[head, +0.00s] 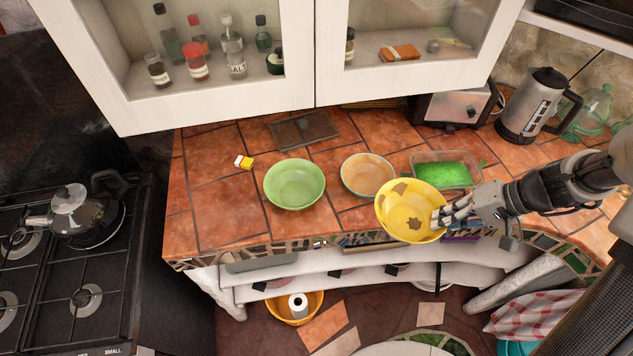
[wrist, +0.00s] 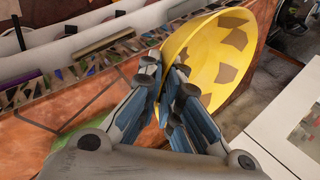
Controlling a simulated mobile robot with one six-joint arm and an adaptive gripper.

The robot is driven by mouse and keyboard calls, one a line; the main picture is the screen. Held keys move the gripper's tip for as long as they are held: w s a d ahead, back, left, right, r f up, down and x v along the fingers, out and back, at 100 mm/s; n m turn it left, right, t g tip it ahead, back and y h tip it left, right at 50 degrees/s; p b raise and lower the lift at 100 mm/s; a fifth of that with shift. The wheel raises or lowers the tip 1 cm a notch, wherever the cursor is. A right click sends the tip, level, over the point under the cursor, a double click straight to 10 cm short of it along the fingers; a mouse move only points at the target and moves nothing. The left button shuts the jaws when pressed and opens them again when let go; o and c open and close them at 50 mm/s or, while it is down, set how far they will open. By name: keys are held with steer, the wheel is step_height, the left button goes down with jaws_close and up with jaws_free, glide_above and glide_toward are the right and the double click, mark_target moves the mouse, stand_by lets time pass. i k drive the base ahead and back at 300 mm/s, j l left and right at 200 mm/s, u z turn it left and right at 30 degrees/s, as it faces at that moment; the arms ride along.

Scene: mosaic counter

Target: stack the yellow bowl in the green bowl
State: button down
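The yellow bowl (head: 397,220) with brown patches is in my gripper (head: 448,215), near the counter's front edge. My gripper is shut on its right rim; the bowl is tilted and seems to be held above the counter. The wrist view shows the yellow bowl (wrist: 228,60) with its rim between the fingers of my gripper (wrist: 165,85). The green bowl (head: 295,184) stands upright and empty on the tiled counter, to the left of the yellow bowl and apart from it.
An orange-brown bowl (head: 368,175) stands between the green and yellow bowls. A green-filled glass dish (head: 440,170) lies behind the yellow bowl. A small yellow-white box (head: 244,162) is left of the green bowl. White cabinets (head: 215,115) overhang the back.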

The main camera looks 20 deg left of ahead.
mark_target(295, 193)
steer(key=i+u, duration=0.1)
steer(key=u, duration=0.4)
steer(key=i+u, duration=0.15)
steer(key=u, duration=0.35)
steer(key=i+u, duration=0.1)
steer(key=u, duration=0.4)
